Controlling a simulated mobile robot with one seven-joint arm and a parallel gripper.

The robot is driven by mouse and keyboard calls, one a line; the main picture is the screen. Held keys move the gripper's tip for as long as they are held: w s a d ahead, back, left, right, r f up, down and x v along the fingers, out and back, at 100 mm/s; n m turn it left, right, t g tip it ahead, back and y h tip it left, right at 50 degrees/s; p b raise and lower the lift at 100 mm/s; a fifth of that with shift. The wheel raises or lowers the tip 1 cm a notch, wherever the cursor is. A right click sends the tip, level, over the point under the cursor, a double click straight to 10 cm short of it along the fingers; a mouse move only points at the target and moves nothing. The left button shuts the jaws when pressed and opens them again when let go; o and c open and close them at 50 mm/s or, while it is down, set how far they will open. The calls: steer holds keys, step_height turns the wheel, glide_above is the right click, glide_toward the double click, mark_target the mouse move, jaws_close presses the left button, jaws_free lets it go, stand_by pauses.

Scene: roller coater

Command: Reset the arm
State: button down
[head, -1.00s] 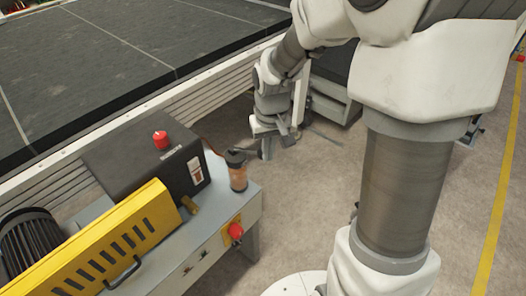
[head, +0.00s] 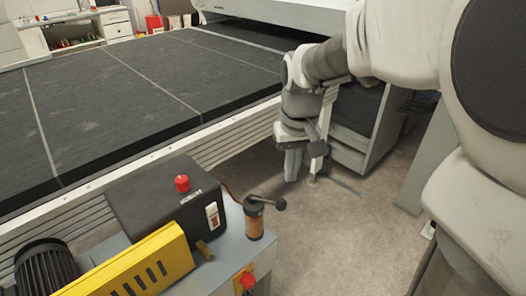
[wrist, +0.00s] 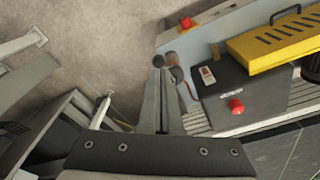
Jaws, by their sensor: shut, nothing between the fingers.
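My arm is bent, and my gripper (head: 303,178) hangs in the air to the right of the machine's control end, past the small crank handle (head: 280,203). It points down over the floor and holds nothing. In the wrist view the gripper (wrist: 162,80) shows its two fingers close together, shut. Their tips overlap the dark round ends of the crank in that picture, and I cannot see any contact. In the head view the gripper is apart from the crank.
A long black-topped conveyor (head: 120,100) lies behind. Grey floor (head: 340,245) is clear below my gripper.

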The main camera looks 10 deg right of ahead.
stand_by(0.6)
steer(key=s+r+t, duration=0.2)
steer(key=s, duration=0.6)
steer(key=s+d+r+t, duration=0.1)
steer(key=s+r+t, duration=0.1)
steer(key=s, duration=0.5)
steer(key=shift+s+d+r+m, duration=0.15)
steer(key=shift+s+r+m, duration=0.25)
steer(key=shift+r, duration=0.4)
